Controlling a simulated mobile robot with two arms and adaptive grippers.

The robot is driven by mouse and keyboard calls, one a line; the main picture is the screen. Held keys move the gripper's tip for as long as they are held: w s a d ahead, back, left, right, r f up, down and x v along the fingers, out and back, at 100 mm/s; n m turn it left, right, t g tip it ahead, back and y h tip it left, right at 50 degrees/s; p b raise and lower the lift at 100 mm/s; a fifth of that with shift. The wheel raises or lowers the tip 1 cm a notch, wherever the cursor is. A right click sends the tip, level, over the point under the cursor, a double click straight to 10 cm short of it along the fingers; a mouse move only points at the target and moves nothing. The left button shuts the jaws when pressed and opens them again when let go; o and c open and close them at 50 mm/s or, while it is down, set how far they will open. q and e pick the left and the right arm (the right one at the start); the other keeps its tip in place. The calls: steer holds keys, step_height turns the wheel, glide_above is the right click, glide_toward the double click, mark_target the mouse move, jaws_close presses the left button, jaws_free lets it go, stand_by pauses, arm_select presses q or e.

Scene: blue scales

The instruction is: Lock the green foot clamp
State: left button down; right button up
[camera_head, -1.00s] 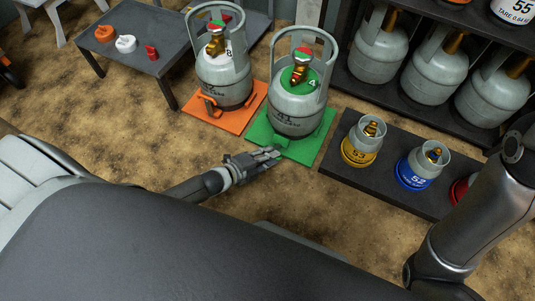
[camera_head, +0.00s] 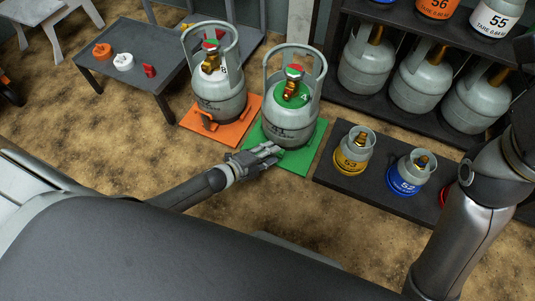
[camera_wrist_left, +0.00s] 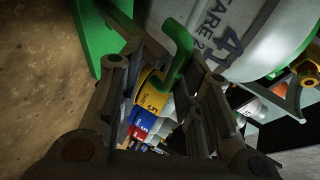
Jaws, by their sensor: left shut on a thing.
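The green foot clamp is a small lever at the front foot of a grey gas cylinder (camera_head: 290,118) marked 4, which stands upright on a green base plate (camera_head: 296,161). In the left wrist view the bent green clamp lever (camera_wrist_left: 181,45) sits between my fingers, close to the cylinder's wall (camera_wrist_left: 228,25). My left gripper (camera_head: 277,151) is at the plate's front edge, shut on the lever. In the head view the fingers mostly hide the lever. Of my right arm only links show, at the right; its gripper is out of view.
Left of the green plate, another cylinder (camera_head: 217,95) stands on an orange plate (camera_head: 246,105) with an orange clamp. A shelf with cylinders (camera_head: 420,85) stands behind. Front ground is clear.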

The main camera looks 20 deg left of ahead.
arm_select(q)
steer(key=shift+w+d+r, duration=0.1)
steer(key=shift+w+r, duration=0.05)
steer(key=shift+w, duration=0.1)
steer(key=c, duration=1.5)
jaws_free()
steer(key=shift+d, duration=0.15)
steer(key=shift+s, duration=0.15)
steer(key=v, duration=1.1)
steer(key=shift+s+a+r, duration=0.1)
steer(key=shift+s+a, duration=0.1)
steer(key=shift+a, duration=0.2)
